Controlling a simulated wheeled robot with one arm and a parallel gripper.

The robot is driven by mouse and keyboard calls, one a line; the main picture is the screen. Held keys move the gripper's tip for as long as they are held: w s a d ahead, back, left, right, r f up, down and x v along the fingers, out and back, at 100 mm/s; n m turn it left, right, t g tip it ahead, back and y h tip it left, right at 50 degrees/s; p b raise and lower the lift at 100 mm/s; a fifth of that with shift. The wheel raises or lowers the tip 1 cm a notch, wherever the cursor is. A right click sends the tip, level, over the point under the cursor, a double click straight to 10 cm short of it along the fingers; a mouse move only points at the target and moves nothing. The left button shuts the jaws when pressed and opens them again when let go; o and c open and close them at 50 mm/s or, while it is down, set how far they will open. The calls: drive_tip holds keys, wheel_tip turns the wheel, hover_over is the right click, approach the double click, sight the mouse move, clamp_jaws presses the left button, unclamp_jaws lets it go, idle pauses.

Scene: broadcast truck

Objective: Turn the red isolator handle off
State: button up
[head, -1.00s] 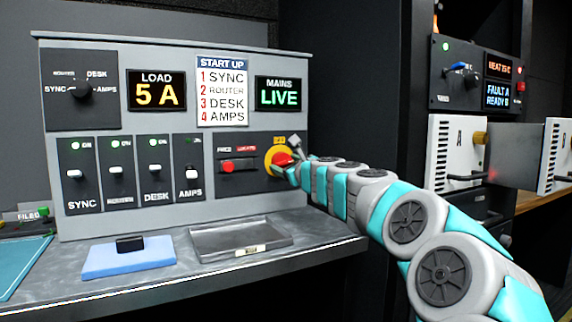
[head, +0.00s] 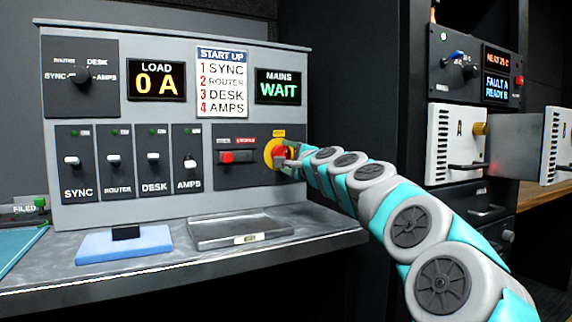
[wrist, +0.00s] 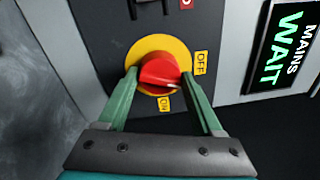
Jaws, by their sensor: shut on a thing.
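The red isolator handle (head: 279,152) sits on a round yellow plate (head: 268,150) at the lower right of the grey panel. In the wrist view the handle (wrist: 160,68) lies between the two green fingers of my gripper (wrist: 159,76), which is shut on it. An OFF label (wrist: 200,63) stands right of the plate and an ON label (wrist: 164,103) below it. I cannot tell exactly which label the handle points to. In the head view my gripper (head: 287,158) partly covers the handle. The MAINS display (head: 279,87) reads WAIT. The LOAD display (head: 157,81) reads 0 A.
A red switch (head: 228,157) is left of the isolator. Several white toggle switches (head: 153,156) and a black rotary knob (head: 82,79) are farther left. A grey tray (head: 238,231) and a blue pad (head: 95,246) lie on the shelf below. Equipment racks stand at right.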

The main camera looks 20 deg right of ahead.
drive_tip(key=n+b, duration=0.2)
drive_tip(key=n, duration=0.1)
drive_tip(key=n+b, duration=0.1)
drive_tip(key=n, duration=0.1)
drive_tip(key=shift+w+a+f+y, duration=0.1)
drive_tip(key=shift+w+f+y, duration=0.05)
drive_tip(key=shift+f+y, duration=0.2)
idle(0.3)
drive_tip(key=o, duration=1.3)
drive_tip(key=shift+r, duration=0.15)
drive_tip(key=shift+s+r, duration=0.1)
drive_tip(key=shift+s, duration=0.1)
drive_tip(key=shift+s+d, duration=0.2)
drive_tip(key=shift+s, duration=0.3)
drive_tip(key=s, duration=0.6)
drive_tip(key=shift+s+f, duration=0.3)
